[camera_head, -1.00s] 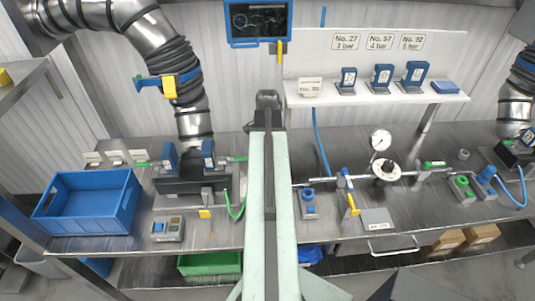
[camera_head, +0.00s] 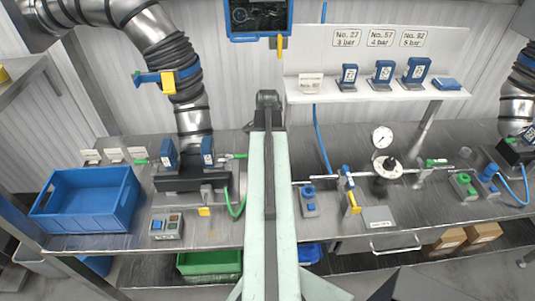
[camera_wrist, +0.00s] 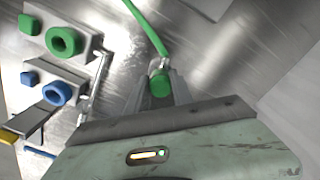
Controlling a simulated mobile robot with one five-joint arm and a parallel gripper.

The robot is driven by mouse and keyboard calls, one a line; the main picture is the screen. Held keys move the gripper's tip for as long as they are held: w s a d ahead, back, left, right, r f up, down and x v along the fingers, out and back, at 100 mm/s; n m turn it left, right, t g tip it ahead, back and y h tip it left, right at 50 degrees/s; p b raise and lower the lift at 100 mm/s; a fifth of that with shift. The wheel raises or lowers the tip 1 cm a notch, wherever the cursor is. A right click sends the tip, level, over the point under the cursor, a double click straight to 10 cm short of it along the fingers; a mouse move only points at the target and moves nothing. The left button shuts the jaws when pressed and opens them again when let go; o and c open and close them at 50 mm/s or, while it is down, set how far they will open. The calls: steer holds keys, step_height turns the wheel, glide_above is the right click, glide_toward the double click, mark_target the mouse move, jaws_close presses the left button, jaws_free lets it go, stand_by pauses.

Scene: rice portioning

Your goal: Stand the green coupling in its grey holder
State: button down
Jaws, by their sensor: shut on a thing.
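In the wrist view, my gripper (camera_wrist: 160,90) is shut on the green coupling (camera_wrist: 160,83). Its green hose (camera_wrist: 147,27) runs up out of the picture, and the fingers partly cover the coupling. A grey holder with a green ring (camera_wrist: 65,42) stands on the steel bench to the upper left, apart from the coupling; its ring is empty. Beside it stands a grey holder with a blue ring (camera_wrist: 58,93), also seen in the head view (camera_head: 309,200). In the head view my own pale green arm hides the gripper, coupling and green-ringed holder; part of the green hose (camera_head: 231,208) shows.
A lever with a yellow end (camera_wrist: 10,136) lies below the blue-ringed holder in the wrist view. In the head view, a gauge (camera_head: 382,137) and pipework stand to the right, a blue crate (camera_head: 85,200) to the left. Bare steel lies around the coupling.

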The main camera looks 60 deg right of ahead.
steer(key=shift+f, duration=0.1)
steer(key=c, duration=0.6)
jaws_free()
steer(key=shift+o, duration=0.2)
step_height(320, 180, up, 9)
steer(key=p, duration=0.9)
